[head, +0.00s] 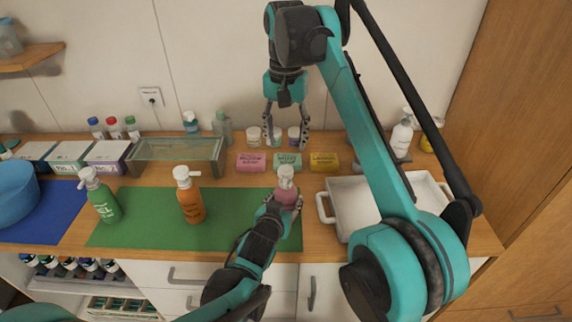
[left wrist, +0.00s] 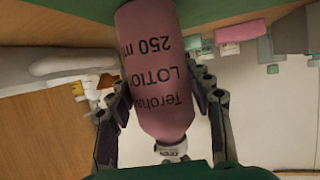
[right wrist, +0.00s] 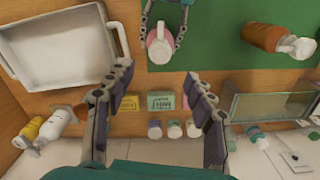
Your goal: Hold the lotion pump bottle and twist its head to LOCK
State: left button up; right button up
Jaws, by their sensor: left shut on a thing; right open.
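The pink lotion pump bottle (head: 286,193) with a white pump head (head: 286,172) stands at the right end of the green mat (head: 150,225). My left gripper (head: 281,205) is shut around its body. In the left wrist view the pink bottle (left wrist: 158,70) sits between both fingers, with its "LOTION 250 ml" label showing upside down. The right wrist view shows the white pump head (right wrist: 160,45) from above. My right gripper (head: 286,125) is open and empty, pointing down above the back of the counter, behind and above the bottle. Its fingers (right wrist: 160,110) are wide apart.
An orange pump bottle (head: 190,198) and a green pump bottle (head: 100,198) stand on the mat to the left. A white tray (head: 326,209) lies right of the bottle. Pink, green and yellow soap boxes (head: 288,161) line up behind it.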

aim_at(286, 168)
notch_tip(286, 168, down, 9)
jog(key=shift+r, duration=0.1)
dwell(0.3)
